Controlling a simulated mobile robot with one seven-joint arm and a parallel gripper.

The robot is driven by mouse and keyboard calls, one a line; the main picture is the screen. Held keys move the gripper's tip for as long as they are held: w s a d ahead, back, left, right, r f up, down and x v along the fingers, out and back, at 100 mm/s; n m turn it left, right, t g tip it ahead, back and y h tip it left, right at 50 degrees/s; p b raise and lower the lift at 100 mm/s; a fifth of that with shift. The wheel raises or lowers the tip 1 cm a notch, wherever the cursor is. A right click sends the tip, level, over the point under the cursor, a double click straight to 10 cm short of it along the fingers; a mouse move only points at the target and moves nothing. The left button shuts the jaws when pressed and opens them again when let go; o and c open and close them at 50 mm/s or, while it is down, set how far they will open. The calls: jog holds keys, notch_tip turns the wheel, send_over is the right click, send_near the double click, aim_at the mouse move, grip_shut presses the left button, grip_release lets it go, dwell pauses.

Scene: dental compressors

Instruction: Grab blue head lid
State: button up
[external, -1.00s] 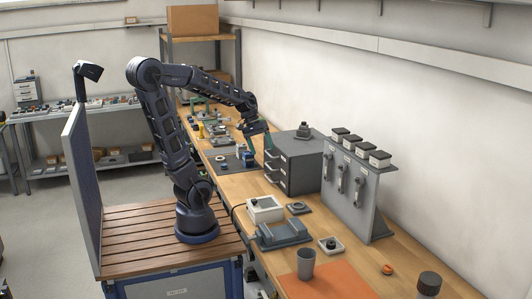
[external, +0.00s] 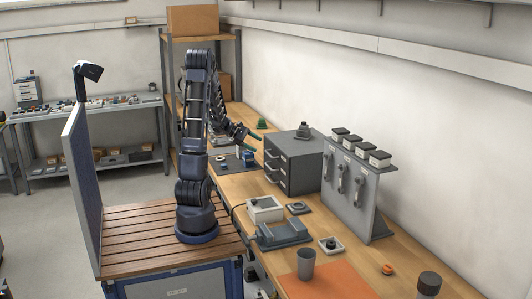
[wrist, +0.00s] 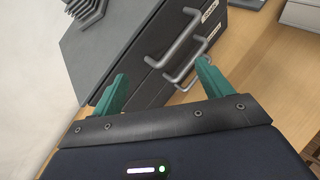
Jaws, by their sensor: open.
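My gripper (external: 254,137) has green fingers and is above the bench, just left of the grey drawer cabinet. In the wrist view my gripper (wrist: 161,72) is open with nothing between its fingers, facing the cabinet's drawer handles. A small blue-looking part (external: 249,158) stands on a dark mat (external: 229,167) on the bench, below my gripper. It is too small to tell whether it is the blue head lid. No blue lid shows in the wrist view.
The grey drawer cabinet (external: 294,162) with protruding handles (wrist: 178,48) stands close to my gripper. Nearer on the bench are a white box (external: 265,210), a grey fixture (external: 284,234), a grey cup (external: 306,264) and a panel stand (external: 352,201).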

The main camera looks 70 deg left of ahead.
jog(key=s+a+f+n+t+y, duration=0.1)
jog(key=s+a+f+n+y, duration=0.15)
jog(key=a, duration=0.35)
jog(key=s+a+f+n+t+y, duration=0.1)
jog(key=s+a+f+n, duration=0.15)
jog(key=a, duration=0.25)
jog(key=n+t+y, duration=0.2)
jog(key=n, duration=0.3)
send_near(247, 153)
jog(key=shift+x, duration=4.3)
jog(key=shift+a, duration=0.1)
jog(key=shift+c, duration=0.2)
jog(key=c, duration=1.1)
